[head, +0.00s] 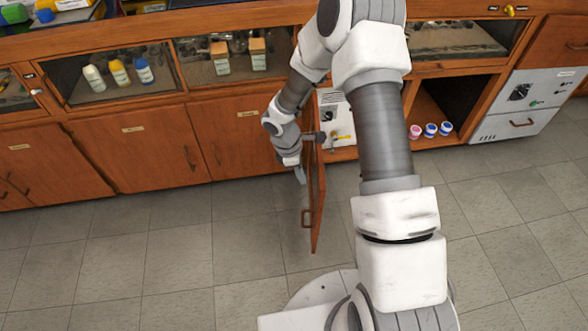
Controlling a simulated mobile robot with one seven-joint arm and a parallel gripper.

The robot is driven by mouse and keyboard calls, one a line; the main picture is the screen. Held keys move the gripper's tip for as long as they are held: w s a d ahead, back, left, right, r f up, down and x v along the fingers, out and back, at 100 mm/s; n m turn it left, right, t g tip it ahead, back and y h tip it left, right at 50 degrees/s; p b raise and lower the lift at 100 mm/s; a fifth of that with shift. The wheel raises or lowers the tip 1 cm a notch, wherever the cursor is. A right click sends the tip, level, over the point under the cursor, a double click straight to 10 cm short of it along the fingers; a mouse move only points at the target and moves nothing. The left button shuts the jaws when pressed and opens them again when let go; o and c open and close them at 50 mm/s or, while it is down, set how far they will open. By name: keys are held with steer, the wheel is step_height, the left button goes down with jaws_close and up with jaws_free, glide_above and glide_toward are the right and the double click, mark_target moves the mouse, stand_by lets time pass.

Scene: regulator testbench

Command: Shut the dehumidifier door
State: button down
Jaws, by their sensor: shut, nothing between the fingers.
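A narrow wooden door (318,200) stands wide open from the cabinet front at the centre of the head view, seen nearly edge-on and sticking out over the floor. Its handle (306,218) is on its left face near the outer end. I take it for the dehumidifier door, though no label on it can be read. My gripper (300,175) points down just left of the door and is shut with nothing in it. Whether it touches the door cannot be told. A white unit (337,117) with a dark dial shows behind the door, partly hidden by my arm.
Closed wooden cupboards (130,155) line the left. Bottles stand behind glass above them. On the right are an open compartment with several small jars (430,130) and a grey-white unit (518,105) with a dial. The tiled floor (180,260) in front is clear.

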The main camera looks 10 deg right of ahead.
steer(key=shift+s+d+r, duration=0.1)
steer(key=shift+d, duration=0.65)
steer(key=shift+s+d+r, duration=0.1)
steer(key=shift+d, duration=0.65)
